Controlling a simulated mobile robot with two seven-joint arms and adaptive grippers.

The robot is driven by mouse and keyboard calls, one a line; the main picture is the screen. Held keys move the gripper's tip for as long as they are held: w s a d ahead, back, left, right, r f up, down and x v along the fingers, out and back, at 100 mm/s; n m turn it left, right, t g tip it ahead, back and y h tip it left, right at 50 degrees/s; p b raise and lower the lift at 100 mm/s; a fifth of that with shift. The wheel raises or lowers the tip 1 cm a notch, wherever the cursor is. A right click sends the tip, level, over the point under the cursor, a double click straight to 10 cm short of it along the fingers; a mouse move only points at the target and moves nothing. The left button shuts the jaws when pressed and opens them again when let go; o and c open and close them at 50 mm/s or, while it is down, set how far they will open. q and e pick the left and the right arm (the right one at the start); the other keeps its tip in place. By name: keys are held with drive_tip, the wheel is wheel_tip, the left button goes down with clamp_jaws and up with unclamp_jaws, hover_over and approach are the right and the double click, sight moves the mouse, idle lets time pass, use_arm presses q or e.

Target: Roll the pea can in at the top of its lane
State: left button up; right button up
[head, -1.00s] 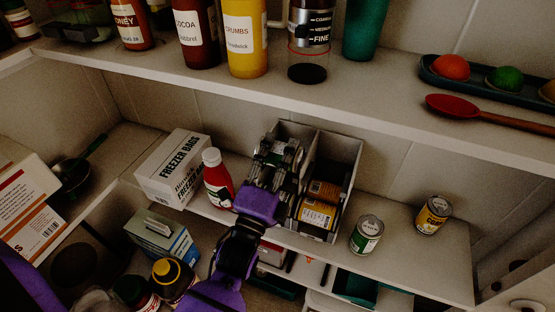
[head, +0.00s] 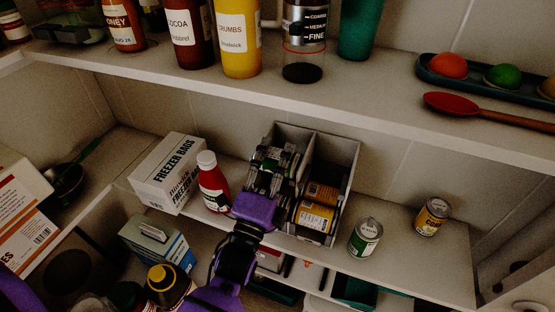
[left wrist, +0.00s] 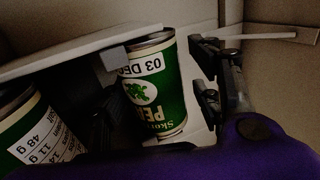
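A two-lane grey can rack (head: 338,140) stands on the lower shelf. My left gripper (head: 283,150) is over the rack's left lane and hides most of it. In the left wrist view a green pea can (left wrist: 155,92) lies between the spread fingers of my left gripper (left wrist: 158,110); a gap shows between it and the right finger. A second green-labelled can (left wrist: 38,132) is at lower left there. Yellow-labelled cans (head: 314,216) lie in the right lane. My right gripper is not in view.
A green-labelled can (head: 365,237) and a yellow corn can (head: 432,216) stand upright right of the rack. A red bottle (head: 213,185) and a freezer bags box (head: 170,172) stand close on the left. The upper shelf (head: 240,92) overhangs behind.

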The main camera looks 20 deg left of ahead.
use_arm(q)
drive_tip(key=shift+o, duration=0.4)
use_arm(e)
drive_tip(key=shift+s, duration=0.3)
use_arm(q)
drive_tip(key=shift+s+f, duration=0.1)
drive_tip(key=v, duration=1.2)
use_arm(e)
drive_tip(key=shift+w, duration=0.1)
use_arm(q)
drive_tip(key=s+a+f+n+g+p, duration=0.1)
drive_tip(key=s+f+n+g+p, duration=0.4)
drive_tip(key=s+f+n, duration=0.4)
drive_tip(key=s+a+f+n+g+p, duration=0.1)
drive_tip(key=s+f+n+g+p, duration=0.4)
drive_tip(key=s, duration=1)
wheel_tip(320, 180, down, 4)
drive_tip(key=n+g, duration=0.3)
drive_tip(key=n, duration=0.1)
drive_tip(key=shift+a, duration=0.3)
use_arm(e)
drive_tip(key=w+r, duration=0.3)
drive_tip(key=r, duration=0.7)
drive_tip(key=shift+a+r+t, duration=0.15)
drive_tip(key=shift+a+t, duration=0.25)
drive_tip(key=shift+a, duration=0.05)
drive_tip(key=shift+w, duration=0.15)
